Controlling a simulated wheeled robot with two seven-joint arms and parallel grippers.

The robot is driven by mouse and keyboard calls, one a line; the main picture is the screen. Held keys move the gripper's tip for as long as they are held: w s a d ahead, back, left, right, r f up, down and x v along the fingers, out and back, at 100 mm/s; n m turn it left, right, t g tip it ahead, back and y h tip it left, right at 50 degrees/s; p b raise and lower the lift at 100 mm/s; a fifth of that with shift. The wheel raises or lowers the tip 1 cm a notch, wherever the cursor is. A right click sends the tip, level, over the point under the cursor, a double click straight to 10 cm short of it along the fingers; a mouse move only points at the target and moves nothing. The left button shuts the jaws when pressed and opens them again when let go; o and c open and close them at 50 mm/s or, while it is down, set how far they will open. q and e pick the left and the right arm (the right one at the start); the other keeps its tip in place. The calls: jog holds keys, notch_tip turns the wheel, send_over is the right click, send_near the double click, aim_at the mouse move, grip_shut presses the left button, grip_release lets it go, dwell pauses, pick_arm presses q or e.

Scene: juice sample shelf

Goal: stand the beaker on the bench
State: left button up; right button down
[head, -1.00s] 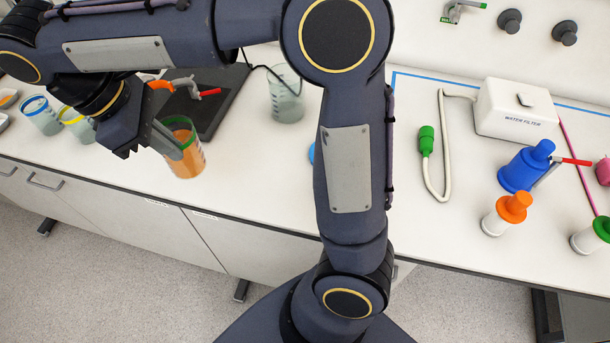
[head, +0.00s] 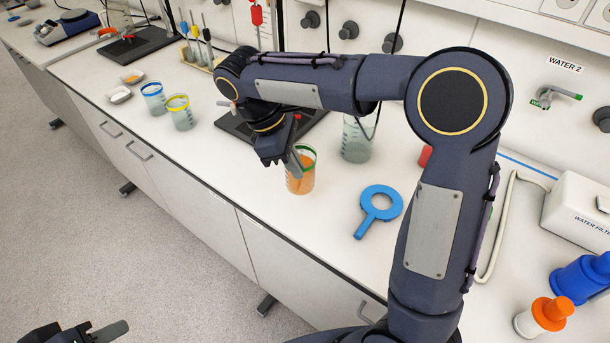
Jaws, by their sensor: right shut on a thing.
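The beaker (head: 301,176) has a green rim and orange contents and stands upright at the bench (head: 230,185), in front of a dark stand base. My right gripper (head: 297,160) is shut on its rim and wall from the upper left. I cannot tell whether the beaker's bottom touches the bench top. Part of the beaker's upper side is hidden by the finger. My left gripper (head: 100,332) shows only partly at the bottom left edge, away from the bench, and its opening cannot be judged.
The dark stand base (head: 232,126) is behind the beaker. A clear beaker (head: 356,145) stands behind right, and a blue ring with a handle (head: 379,210) lies to the right. Blue-rimmed (head: 154,100) and yellow-rimmed (head: 180,113) beakers stand left. Bare bench lies between them and the held beaker.

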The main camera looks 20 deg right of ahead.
aim_at(304, 179)
jog(key=d+f, duration=0.1)
jog(key=w+d+f, duration=0.1)
jog(key=shift+d+f, duration=0.1)
jog(key=shift+f, duration=0.3)
jog(key=f, duration=0.3)
jog(key=shift+w+d, duration=0.2)
jog(key=shift+d, duration=0.1)
jog(key=shift+f, duration=0.4)
jog(key=shift+f, duration=0.15)
jog(key=c, duration=1.6)
grip_release()
